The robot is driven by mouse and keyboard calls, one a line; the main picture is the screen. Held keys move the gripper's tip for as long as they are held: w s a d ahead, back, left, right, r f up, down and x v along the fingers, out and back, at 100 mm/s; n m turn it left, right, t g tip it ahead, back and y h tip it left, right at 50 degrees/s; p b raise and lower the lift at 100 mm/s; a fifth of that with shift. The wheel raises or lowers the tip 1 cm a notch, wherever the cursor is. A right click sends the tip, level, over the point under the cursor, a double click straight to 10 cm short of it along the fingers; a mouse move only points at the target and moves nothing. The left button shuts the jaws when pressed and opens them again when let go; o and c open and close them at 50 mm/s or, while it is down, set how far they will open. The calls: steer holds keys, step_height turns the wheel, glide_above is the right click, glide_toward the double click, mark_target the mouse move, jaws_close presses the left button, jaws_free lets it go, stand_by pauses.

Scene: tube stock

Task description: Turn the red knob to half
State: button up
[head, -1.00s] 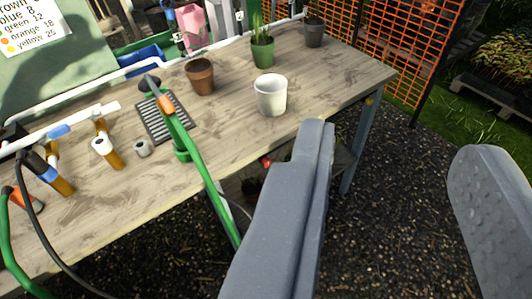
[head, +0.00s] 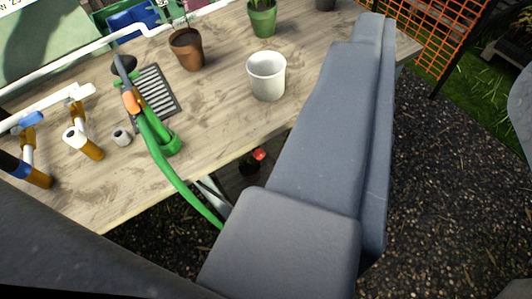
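I cannot make out a knob for certain. A small red thing (head: 259,154) shows in the shade below the table's front edge, just above a dark pot. It is too small to tell whether it is a knob or a flower. My gripper (head: 443,65) is open and empty. One long grey finger crosses the middle of the head view, right of the red thing and in front of the table. Only a strip of the other finger shows at the right edge.
The wooden table (head: 220,95) carries a white pot (head: 267,76), a brown pot (head: 187,49), a green pot (head: 262,18), a green hose nozzle (head: 165,140) and white pipes with brown fittings (head: 85,142). An orange mesh fence (head: 455,35) stands at right. Dark ground lies open in front.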

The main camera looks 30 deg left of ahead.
steer(key=shift+o, duration=0.3)
steer(key=shift+o, duration=1)
steer(key=shift+w+f, duration=0.1)
steer(key=shift+w, duration=0.05)
steer(key=w+f+m+g+y, duration=0.1)
steer(key=w+f+g, duration=0.1)
steer(key=w+f, duration=0.35)
steer(key=w+f+m+g+y, duration=0.1)
steer(key=w+f+g+y, duration=0.1)
steer(key=f, duration=0.7)
steer(key=m+g+y+p, duration=0.45)
steer(key=m+y, duration=0.75)
steer(key=m, duration=0.3)
glide_toward(262, 157)
steer(key=s+d+r, duration=0.1)
steer(key=s+r, duration=0.2)
steer(key=s, duration=0.3)
step_height(262, 157, down, 4)
steer(key=w+d+m+t, duration=0.2)
steer(key=m+t, duration=0.2)
steer(key=m, duration=0.2)
steer(key=shift+g, duration=0.25)
steer(key=b+x, duration=0.3)
steer(key=x, duration=0.8)
steer(key=shift+w+a+f, duration=0.1)
steer(key=shift+a+f, duration=0.05)
steer(key=shift+a, duration=0.3)
steer(key=shift+w+a+b, duration=0.3)
steer(key=shift+w+a, duration=0.15)
steer(key=shift+a, duration=0.1)
